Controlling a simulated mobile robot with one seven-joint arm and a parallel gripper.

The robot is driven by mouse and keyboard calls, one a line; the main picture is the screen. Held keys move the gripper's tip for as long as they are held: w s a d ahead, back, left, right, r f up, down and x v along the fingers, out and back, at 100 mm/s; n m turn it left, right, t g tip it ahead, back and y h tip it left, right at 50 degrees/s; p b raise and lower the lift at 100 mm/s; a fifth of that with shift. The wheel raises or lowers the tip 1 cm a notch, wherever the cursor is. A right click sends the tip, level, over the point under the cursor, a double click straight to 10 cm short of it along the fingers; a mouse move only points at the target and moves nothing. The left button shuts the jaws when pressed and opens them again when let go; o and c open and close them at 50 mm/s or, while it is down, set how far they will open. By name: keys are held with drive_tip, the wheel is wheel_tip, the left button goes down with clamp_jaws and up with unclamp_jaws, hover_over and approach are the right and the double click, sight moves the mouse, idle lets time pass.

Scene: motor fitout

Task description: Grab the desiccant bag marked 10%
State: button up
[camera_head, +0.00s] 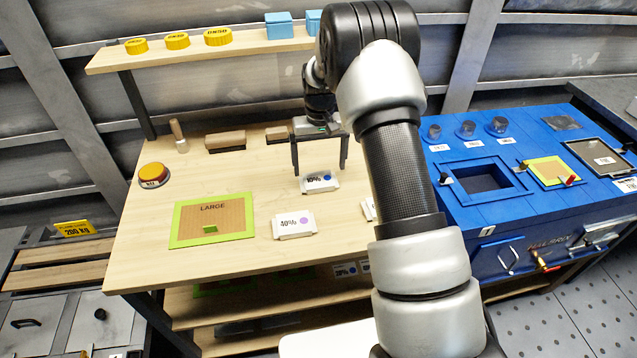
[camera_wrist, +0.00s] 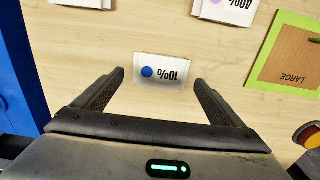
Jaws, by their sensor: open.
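The desiccant bag marked 10% (camera_head: 320,182) is a small white packet with a blue dot, lying on the wooden table. It also shows in the wrist view (camera_wrist: 161,71), with its label upside down there. My gripper (camera_head: 320,172) is open above the bag. In the wrist view its two fingers (camera_wrist: 160,76) stand on either side of the bag, which lies near the fingertips, with a gap on each side. Nothing is held. A bag marked 40% with a purple dot (camera_head: 293,225) lies nearer the table's front. A third white bag (camera_head: 368,209) is partly hidden behind my arm.
Wooden-backed brushes (camera_head: 226,141) lie behind. A shelf (camera_head: 170,58) with yellow caps and blue boxes stands above. A blue cabinet (camera_head: 500,205) is at right.

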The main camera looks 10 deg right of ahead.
sight(318, 179)
drive_tip(key=shift+w+a+f, duration=0.1)
drive_tip(key=shift+w+f, duration=0.05)
drive_tip(key=shift+f, duration=1.25)
drive_tip(key=shift+w+f, duration=0.1)
drive_tip(key=shift+f, duration=1.25)
drive_tip(key=c, duration=1.2)
drive_tip(key=shift+r, duration=0.1)
